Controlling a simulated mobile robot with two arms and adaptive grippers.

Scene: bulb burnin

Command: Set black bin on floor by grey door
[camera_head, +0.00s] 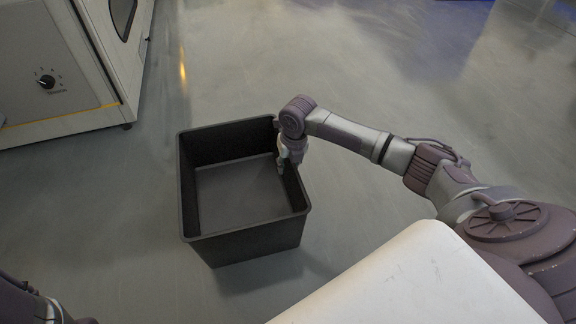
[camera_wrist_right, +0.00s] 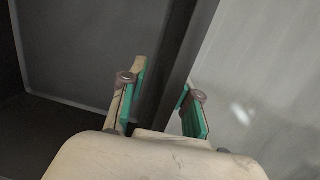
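The black bin (camera_head: 246,247) is upright and empty in the middle of the head view, over the grey floor; I cannot tell if its base touches the floor. My right gripper (camera_head: 281,166) points down at the bin's right wall. In the right wrist view, the bin's rim (camera_wrist_right: 203,30) runs between the two fingers of my right gripper (camera_wrist_right: 163,98), one inside the bin and one outside. The fingers are apart, with a gap visible beside the wall. My left gripper is not visible. I cannot make out a door that is clearly the grey one.
A pale cabinet (camera_head: 45,50) with a black knob and a dark window stands at the upper left. A white surface (camera_head: 415,285) fills the lower right, close to my right arm. Grey floor (camera_head: 330,60) is clear beyond and around the bin.

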